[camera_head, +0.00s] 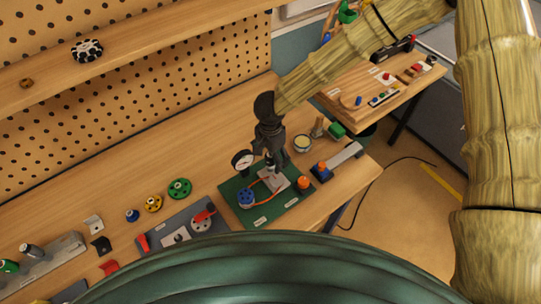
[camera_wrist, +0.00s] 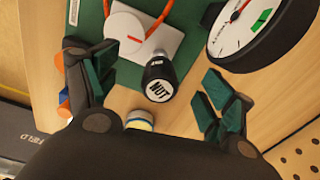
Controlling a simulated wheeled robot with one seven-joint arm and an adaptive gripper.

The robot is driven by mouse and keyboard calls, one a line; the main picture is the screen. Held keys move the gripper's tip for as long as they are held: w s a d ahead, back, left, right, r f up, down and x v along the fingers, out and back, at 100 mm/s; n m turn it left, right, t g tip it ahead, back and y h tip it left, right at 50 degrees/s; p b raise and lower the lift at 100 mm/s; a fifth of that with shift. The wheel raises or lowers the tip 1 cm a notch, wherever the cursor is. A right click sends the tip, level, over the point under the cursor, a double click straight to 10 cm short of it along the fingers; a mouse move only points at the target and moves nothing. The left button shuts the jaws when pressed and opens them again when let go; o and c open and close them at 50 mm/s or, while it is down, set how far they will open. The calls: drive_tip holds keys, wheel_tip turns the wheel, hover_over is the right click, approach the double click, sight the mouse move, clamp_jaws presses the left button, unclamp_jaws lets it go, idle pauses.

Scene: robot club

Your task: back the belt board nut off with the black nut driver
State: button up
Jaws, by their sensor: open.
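In the wrist view my gripper (camera_wrist: 160,76) is open, one green-padded finger on each side of the black nut driver (camera_wrist: 158,80). The driver's round end reads "NUT"; gaps show between it and both fingers. Past it lie a pale plate (camera_wrist: 172,42) and a white disc with a red mark (camera_wrist: 124,30). The nut itself is not visible.
A dial gauge (camera_head: 243,160) stands close left of my gripper; it looms beside the right finger in the wrist view (camera_wrist: 252,30). A round tin (camera_head: 303,143) and a blue-based tool (camera_head: 322,172) are to the right. A grey board (camera_head: 178,232) lies to the left.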

drive_tip(key=m, duration=1)
drive_tip(key=shift+m, duration=0.3)
drive_tip(key=c, duration=1.7)
drive_tip(key=shift+n, duration=0.7)
drive_tip(key=n, duration=1.1)
